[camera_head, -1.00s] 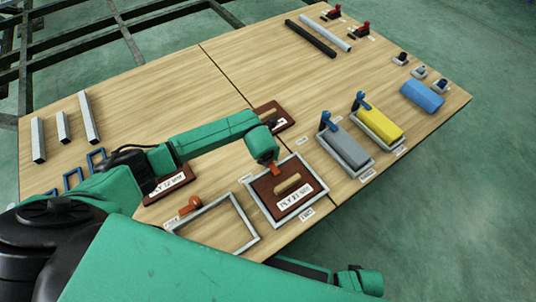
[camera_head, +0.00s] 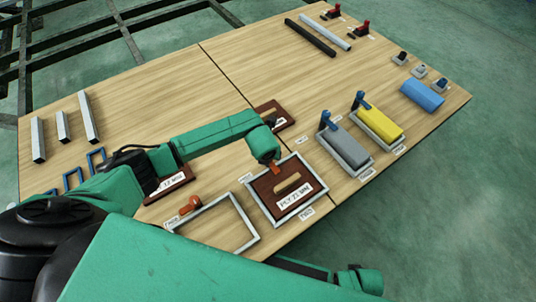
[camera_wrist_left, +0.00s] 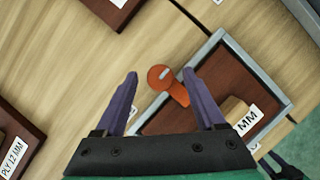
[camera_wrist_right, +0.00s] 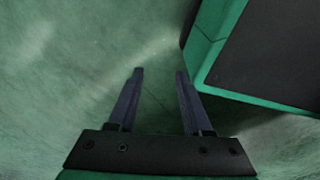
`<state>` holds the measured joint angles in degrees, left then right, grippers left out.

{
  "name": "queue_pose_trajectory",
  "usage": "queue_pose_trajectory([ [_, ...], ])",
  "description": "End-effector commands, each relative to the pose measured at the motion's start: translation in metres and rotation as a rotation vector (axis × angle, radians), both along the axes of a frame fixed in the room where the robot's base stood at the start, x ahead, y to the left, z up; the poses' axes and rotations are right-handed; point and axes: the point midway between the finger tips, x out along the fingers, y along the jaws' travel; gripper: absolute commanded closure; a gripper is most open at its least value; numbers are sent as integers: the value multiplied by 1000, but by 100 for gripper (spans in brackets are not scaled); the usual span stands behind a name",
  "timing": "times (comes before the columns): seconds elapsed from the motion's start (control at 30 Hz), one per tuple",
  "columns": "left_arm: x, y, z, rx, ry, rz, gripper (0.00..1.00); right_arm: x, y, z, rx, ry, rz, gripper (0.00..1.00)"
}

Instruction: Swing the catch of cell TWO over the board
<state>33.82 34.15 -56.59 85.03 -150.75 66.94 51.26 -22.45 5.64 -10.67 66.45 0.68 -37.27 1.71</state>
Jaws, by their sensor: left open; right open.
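Cell TWO is a grey frame (camera_head: 315,206) with a brown board (camera_head: 268,191) inside, marked PLY 21 MM and fitted with a wooden handle (camera_head: 288,184). Its orange catch (camera_wrist_left: 160,76) shows in the left wrist view, its arm slanting across the frame's rail, with the tip over the board's edge. The catch also shows partly in the head view (camera_head: 275,168), below my wrist. My left gripper (camera_wrist_left: 160,74) is open, with its fingers on either side of the catch; contact cannot be told. My right gripper (camera_wrist_right: 159,72) is open and empty, over the green floor.
An empty grey frame (camera_head: 250,226) with an orange catch (camera_head: 190,205) lies to the left. Two frames to the right hold a grey block (camera_head: 345,147) and a yellow block (camera_head: 378,122), with blue catches standing up. Brown boards lie behind and left of my left wrist.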

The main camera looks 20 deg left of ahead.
Motion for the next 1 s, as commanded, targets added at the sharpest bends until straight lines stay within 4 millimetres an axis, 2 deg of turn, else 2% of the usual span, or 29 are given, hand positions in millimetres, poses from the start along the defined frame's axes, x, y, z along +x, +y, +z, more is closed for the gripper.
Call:
queue_pose_trajectory([
  [0.17, -4, -1, 16, -1, -2, -2, 28, -3, -1, 0, 0, -1, 3, 50],
  [0.27, -13, -2, 38, -1, -3, -3, 28, -16, -3, -4, -3, 5, 8, 50],
  [0.43, -33, -4, 86, -1, -3, -3, 28, -36, -8, -10, -5, 8, 17, 50],
  [0.6, -49, -5, 122, 0, -3, -1, 28, -47, -10, -13, -7, 7, 22, 50],
  [0.73, -55, -6, 133, 0, 0, 0, 28, -50, -11, -15, -7, 8, 23, 50],
  [1.0, -55, -6, 134, 0, 1, 1, 28, -50, -11, -15, -8, 7, 24, 50],
])
